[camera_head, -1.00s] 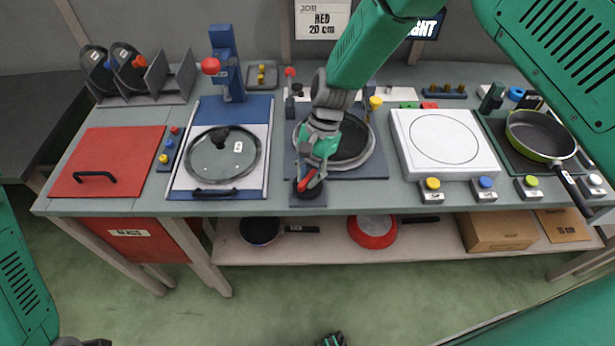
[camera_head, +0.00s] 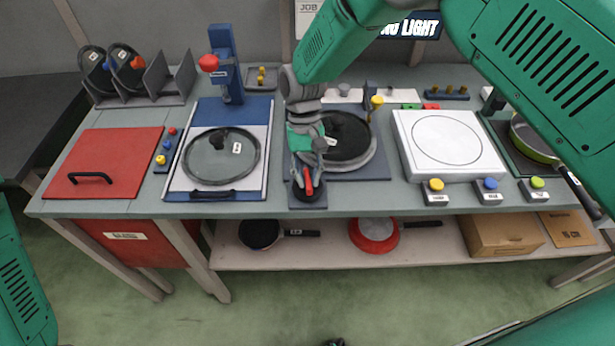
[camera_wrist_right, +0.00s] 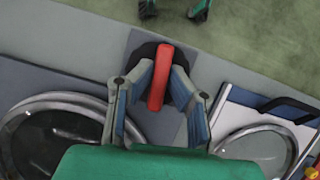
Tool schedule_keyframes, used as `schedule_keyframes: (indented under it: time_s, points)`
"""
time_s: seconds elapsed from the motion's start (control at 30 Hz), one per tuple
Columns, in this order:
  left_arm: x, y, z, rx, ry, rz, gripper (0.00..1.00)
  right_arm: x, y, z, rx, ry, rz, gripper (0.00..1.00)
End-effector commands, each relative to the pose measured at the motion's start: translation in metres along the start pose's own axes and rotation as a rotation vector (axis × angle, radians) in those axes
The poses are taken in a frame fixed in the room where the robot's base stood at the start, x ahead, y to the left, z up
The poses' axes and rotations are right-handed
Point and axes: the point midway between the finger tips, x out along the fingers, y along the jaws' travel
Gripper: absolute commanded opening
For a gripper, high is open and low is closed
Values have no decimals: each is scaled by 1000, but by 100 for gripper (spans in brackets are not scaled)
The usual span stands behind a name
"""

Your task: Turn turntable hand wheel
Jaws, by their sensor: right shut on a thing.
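The turntable (camera_head: 372,160), a grey ring with a dark disc, sits on a dark plate in the middle of the bench and is partly hidden by my right arm. At its front left is the hand wheel (camera_head: 297,195), dark and round with a red handle (camera_head: 309,183). My right gripper (camera_head: 307,178) reaches down from above and is shut on the red handle. In the right wrist view, the red handle (camera_wrist_right: 158,78) stands between the two fingers (camera_wrist_right: 158,85), with the dark wheel under it.
Left of the wheel is a glass lid (camera_head: 215,165) on a blue-framed press with a red knob (camera_head: 208,63). Right are a white round-marked plate (camera_head: 450,140), coloured buttons (camera_head: 490,185) and a pan (camera_head: 530,140). A shelf below holds pans and boxes.

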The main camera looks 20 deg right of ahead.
Motion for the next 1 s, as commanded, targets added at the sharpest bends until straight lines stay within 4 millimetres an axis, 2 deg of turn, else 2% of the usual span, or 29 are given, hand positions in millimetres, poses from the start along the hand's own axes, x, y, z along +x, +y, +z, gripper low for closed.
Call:
schedule_keyframes:
  time_s: [0.03,0.67,0.7,0.73,1.0]
  points:
    - [0,0,0,0,0,0,52,-4,-1,-4,-13,14,1,0]
    - [1,0,0,0,0,0,52,-5,-1,-4,-52,17,17,0]
    - [1,0,0,0,0,0,52,-5,-1,-4,-52,16,17,27]
    - [1,0,0,0,0,0,52,-5,-1,-4,-52,16,17,33]
    - [1,0,0,0,0,0,52,-2,-1,-1,-52,8,20,33]
